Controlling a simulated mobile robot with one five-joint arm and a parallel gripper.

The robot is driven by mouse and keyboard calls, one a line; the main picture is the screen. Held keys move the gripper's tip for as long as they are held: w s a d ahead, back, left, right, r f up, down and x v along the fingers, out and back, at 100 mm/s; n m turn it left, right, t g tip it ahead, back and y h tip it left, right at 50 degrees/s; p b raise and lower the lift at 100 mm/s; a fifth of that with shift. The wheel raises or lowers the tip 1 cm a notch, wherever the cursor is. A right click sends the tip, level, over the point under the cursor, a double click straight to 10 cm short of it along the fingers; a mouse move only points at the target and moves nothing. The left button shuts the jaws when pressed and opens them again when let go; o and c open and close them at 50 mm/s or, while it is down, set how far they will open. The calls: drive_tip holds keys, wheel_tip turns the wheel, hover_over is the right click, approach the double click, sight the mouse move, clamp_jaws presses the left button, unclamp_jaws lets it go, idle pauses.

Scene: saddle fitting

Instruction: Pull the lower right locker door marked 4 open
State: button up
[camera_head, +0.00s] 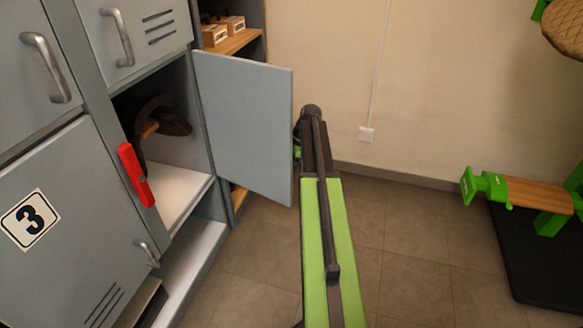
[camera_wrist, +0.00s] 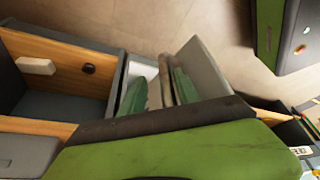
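In the head view a grey locker door (camera_head: 250,125) to the right of door 3 stands swung well out from its locker. No number shows on the face I see, so I cannot read a 4. The open locker (camera_head: 185,185) has a pale floor and holds a dark curved object (camera_head: 150,125). My green arm reaches forward to the right of the door; the gripper's tips are hidden there. In the wrist view my gripper (camera_wrist: 157,88) shows two green fingers standing apart. A grey panel (camera_wrist: 207,65), apparently the door, is just right of them; contact is unclear.
Door 3 (camera_head: 65,235) is shut, with a red piece (camera_head: 135,175) on the post beside it. Shelves with small boxes (camera_head: 223,28) stand behind the open door. A green-and-wood stand (camera_head: 530,195) is at the right. The tiled floor between is clear.

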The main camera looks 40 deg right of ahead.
drive_tip(key=shift+s+d+r, duration=0.1)
drive_tip(key=p+v, duration=1.6)
drive_tip(key=v, duration=0.1)
drive_tip(key=shift+r, duration=0.1)
